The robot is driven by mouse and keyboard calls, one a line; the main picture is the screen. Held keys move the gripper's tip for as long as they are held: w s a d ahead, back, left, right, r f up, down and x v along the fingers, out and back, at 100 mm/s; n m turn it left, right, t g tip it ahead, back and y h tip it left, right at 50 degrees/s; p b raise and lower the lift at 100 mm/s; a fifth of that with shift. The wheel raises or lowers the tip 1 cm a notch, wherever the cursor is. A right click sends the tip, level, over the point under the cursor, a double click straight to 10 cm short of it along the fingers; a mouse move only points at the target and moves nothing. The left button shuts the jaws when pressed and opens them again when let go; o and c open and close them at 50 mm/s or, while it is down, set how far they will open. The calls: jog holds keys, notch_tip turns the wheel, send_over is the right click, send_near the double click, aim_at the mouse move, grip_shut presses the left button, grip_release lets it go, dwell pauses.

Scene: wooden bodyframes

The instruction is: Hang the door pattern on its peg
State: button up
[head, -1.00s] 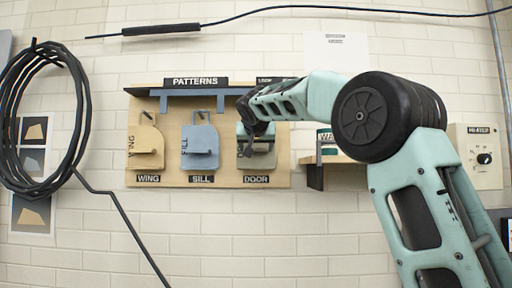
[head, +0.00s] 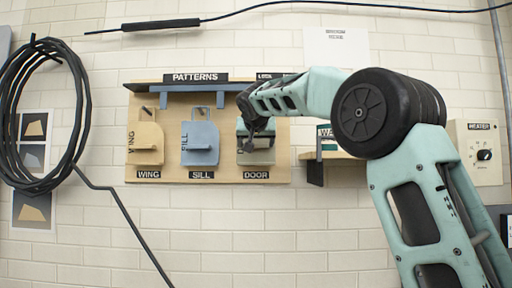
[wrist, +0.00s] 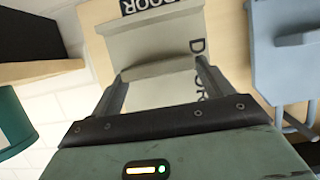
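The door pattern (head: 256,157) is a grey-beige plate with a projecting ledge. It is upright in front of the board, above the DOOR label (head: 256,175). My gripper (head: 257,142) is at the pattern. In the wrist view the picture is turned over, and the door pattern (wrist: 150,38) lies between the two fingers. My gripper (wrist: 160,68) has a finger at each end of the ledge, with no clear gap. The pattern's top and its peg are hidden behind my gripper and arm, so I cannot tell if the pattern is on the peg.
The pale wooden board (head: 220,172) also holds the tan wing pattern (head: 146,142) and blue sill pattern (head: 200,145) at the left. A blue rail (head: 190,88) runs above them. A small shelf (head: 330,155) projects at the right. The wall below the board is clear.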

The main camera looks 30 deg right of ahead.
jog(key=shift+o, duration=1.3)
jog(key=shift+s+a, duration=0.15)
jog(key=b+v, duration=0.6)
jog(key=v, duration=1.1)
jog(key=shift+a, duration=0.15)
